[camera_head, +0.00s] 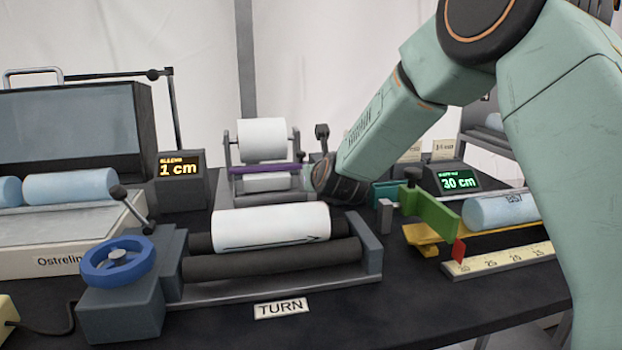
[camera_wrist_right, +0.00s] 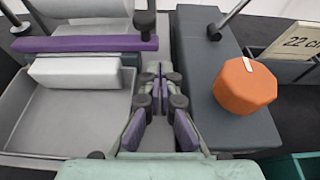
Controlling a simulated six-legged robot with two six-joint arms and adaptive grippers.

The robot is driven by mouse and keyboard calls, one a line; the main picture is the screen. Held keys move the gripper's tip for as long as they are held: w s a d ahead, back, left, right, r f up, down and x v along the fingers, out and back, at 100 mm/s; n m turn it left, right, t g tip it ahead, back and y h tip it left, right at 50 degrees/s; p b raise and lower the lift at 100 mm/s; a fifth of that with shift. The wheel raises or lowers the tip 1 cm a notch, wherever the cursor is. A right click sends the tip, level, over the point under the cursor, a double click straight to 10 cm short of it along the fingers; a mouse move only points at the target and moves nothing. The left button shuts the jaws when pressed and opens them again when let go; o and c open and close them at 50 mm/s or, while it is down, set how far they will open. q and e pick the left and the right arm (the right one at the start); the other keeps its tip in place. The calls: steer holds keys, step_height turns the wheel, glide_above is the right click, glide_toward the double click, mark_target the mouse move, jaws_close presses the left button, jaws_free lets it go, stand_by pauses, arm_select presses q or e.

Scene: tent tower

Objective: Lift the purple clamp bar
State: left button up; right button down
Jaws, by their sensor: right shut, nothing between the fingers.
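The purple clamp bar (camera_head: 265,168) lies across the front of the white roll stand behind the roller machine. In the right wrist view the purple clamp bar (camera_wrist_right: 75,44) runs over a white roll, with a dark knobbed post at its right end. My right gripper (camera_wrist_right: 158,82) is shut and empty. It points toward the bar's right end, and its tips appear just short of it and apart from it. In the head view my right wrist mostly hides the gripper. My left gripper is not in view.
A grey box with an orange knob (camera_wrist_right: 244,86) stands right of my right gripper. The roller machine with a white roll (camera_head: 270,227) and a blue handwheel (camera_head: 117,262) is in front. A green clamp (camera_head: 430,212) and a blue roll (camera_head: 498,209) sit at the right.

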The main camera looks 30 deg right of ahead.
steer(key=shift+x, duration=0.8)
steer(key=shift+w+a+f, duration=0.1)
steer(key=shift+w+f, duration=0.05)
steer(key=shift+w, duration=0.3)
steer(key=shift+s, duration=0.15)
